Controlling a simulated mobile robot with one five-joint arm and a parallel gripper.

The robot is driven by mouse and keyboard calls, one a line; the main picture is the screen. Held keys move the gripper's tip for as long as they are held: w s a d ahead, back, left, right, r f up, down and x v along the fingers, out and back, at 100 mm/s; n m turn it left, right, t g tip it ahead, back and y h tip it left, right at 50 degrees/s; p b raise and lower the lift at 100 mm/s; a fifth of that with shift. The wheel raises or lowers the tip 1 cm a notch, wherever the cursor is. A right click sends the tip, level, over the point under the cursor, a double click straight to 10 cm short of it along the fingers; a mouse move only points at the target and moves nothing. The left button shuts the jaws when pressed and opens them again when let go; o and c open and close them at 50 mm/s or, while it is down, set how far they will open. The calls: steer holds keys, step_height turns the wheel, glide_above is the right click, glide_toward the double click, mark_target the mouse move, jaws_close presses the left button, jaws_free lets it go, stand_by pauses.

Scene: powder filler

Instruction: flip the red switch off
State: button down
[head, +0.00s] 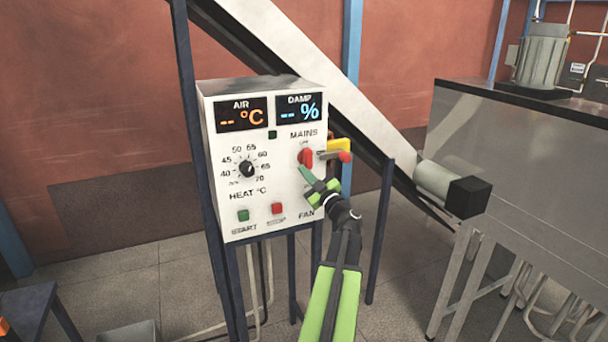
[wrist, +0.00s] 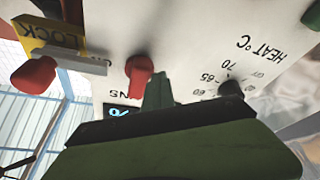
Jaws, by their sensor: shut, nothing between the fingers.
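The red switch (head: 305,157) is a rotary knob below the word MAINS, at the upper right of a white control panel (head: 232,218). It also shows in the wrist view (wrist: 138,72), top centre, where the panel appears upside down. My gripper (head: 308,178), with green fingers, is shut and empty, just below the switch in the head view. In the wrist view, its narrow fingertips (wrist: 158,88) appear close beside the knob's right edge. I cannot tell whether they touch it. The fingers and my arm hide the lower right of the panel.
A yellow LOCK plate (wrist: 40,38) with a grey rod and red end (wrist: 33,75) sticks out beside the switch. The black HEAT knob (head: 246,169), green START button (head: 243,215) and red STOP button (head: 277,208) share the panel. A metal cabinet (head: 500,150) stands right.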

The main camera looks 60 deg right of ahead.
steer(key=shift+s+d, duration=0.15)
steer(key=shift+s, duration=0.05)
steer(key=s+a, duration=0.6)
steer(key=a, duration=0.1)
steer(key=shift+s, duration=0.2)
stand_by(0.6)
